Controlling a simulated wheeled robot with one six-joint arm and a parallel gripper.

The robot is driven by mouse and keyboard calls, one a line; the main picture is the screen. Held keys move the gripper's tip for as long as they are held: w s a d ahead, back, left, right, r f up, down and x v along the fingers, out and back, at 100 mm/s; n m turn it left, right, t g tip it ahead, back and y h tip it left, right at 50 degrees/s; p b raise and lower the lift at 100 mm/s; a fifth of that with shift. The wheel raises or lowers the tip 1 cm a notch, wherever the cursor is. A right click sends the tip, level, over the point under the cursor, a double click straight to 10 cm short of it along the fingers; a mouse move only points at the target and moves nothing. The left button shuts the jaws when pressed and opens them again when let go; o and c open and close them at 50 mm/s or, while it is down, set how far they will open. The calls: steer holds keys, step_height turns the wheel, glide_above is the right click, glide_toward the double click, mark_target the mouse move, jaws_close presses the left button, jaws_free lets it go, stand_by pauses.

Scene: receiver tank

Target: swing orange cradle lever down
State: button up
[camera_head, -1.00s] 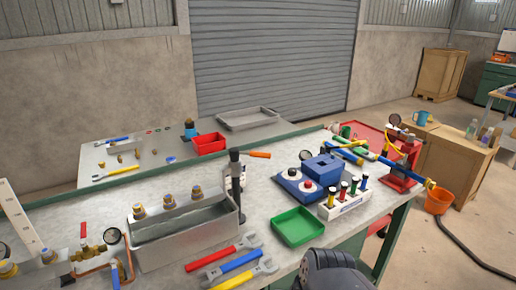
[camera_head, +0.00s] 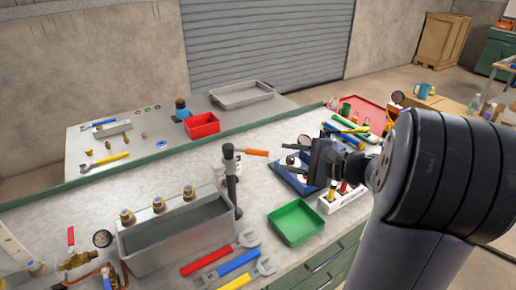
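The orange lever (camera_head: 256,152) sticks out to the right, roughly level, from the top of a dark upright post (camera_head: 230,180). The post stands at the right end of the grey metal tank (camera_head: 180,238). My gripper (camera_head: 290,157) is to the right of the lever's tip, apart from it, above the blue block area. Its dark fingers point left toward the lever and look spread, with nothing visible between them. My arm fills the right side of the view and hides part of the bench.
A green tray (camera_head: 295,223) and a white rack (camera_head: 343,200) with coloured handles lie below my gripper. Red, blue and yellow wrenches (camera_head: 238,262) lie in front of the tank. Bench top behind the post is clear.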

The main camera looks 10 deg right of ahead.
mark_target(266, 154)
steer(key=p+x, duration=0.2)
steer(key=x, duration=0.8)
steer(key=shift+c, duration=0.4)
steer(key=shift+s, duration=0.1)
jaws_close()
